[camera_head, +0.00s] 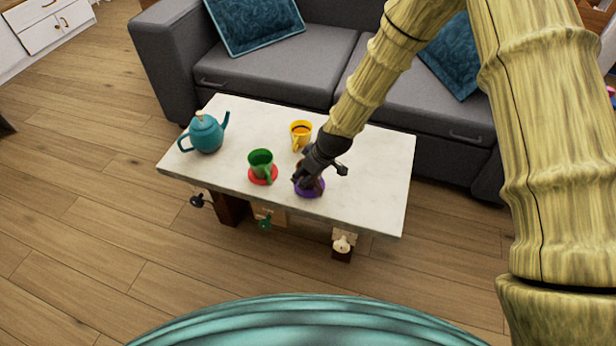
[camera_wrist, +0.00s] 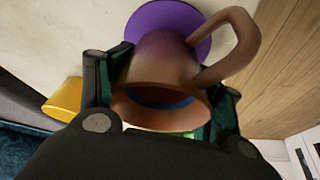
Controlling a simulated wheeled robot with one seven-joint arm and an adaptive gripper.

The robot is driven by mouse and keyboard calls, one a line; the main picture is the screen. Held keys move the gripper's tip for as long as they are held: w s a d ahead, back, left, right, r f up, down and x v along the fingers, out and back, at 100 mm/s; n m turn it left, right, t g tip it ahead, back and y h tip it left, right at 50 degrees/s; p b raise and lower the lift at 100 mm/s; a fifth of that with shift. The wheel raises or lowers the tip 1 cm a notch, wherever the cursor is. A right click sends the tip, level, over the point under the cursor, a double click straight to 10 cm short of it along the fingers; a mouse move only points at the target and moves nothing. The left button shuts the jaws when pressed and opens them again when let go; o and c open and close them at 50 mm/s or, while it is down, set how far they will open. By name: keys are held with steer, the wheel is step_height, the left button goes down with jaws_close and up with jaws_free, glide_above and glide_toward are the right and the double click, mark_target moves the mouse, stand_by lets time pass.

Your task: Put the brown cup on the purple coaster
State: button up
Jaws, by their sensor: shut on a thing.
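The brown cup (camera_wrist: 155,65) is between the fingers of my gripper (camera_wrist: 165,95), which is shut on it. Its rim faces the wrist camera and its handle points to the upper right. The purple coaster (camera_wrist: 180,20) shows behind the cup's base, partly hidden by it. In the head view my gripper (camera_head: 309,171) reaches down at the front of the white table, over the purple coaster (camera_head: 309,194). The brown cup (camera_head: 317,184) is mostly hidden there by the gripper. I cannot tell whether the cup's base touches the coaster.
A green cup (camera_head: 261,160) stands on a red coaster (camera_head: 263,179) left of my gripper. A yellow cup (camera_head: 301,133) stands behind it. A teal teapot (camera_head: 207,134) is at the table's left. The white table's (camera_head: 375,185) right side is clear. A grey sofa (camera_head: 275,75) stands behind.

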steer(key=shift+f, duration=0.55)
steer(key=shift+f, duration=0.1)
steer(key=o, duration=1.2)
steer(key=p+v, duration=0.2)
steer(key=v, duration=1)
